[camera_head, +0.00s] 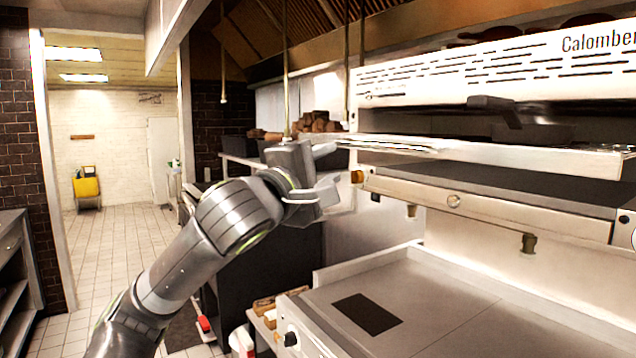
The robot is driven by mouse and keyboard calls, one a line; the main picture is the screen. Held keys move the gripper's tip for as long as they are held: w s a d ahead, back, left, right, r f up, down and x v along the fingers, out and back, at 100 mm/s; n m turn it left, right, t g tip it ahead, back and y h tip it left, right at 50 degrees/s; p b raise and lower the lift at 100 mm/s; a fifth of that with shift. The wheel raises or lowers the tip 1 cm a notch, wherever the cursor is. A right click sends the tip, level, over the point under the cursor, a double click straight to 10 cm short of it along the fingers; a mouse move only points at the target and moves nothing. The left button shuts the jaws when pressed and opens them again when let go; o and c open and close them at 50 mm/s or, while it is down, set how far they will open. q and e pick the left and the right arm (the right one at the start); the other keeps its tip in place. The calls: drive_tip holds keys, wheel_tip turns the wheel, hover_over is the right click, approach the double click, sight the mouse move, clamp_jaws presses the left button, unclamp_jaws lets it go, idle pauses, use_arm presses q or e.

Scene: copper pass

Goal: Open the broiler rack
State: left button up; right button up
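The broiler (500,65) is the long white slotted unit with "Calomber" lettering at the upper right. A dark handle-like part (495,105) sticks out below its slotted front. The rack itself is hard to make out in the dark gap under that front. A pale metal ledge (560,158) runs below the gap, above a dark flat plate. My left gripper (328,172) is left of the broiler's near-left end, with its fingers pointing right. The fingers are spread apart and nothing shows between them. My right gripper is not in view.
A flat griddle (450,300) with a dark square patch stands below the broiler. Thin rods hang from the hood, one close to my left gripper. Brown items (318,122) sit on a shelf behind it. The tiled floor (120,250) at left is clear, with a yellow bucket (87,187) far back.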

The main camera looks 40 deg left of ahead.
use_arm(q)
drive_tip(key=shift+b+v, duration=0.3)
drive_tip(key=shift+v, duration=0.7)
drive_tip(key=shift+w, duration=0.1)
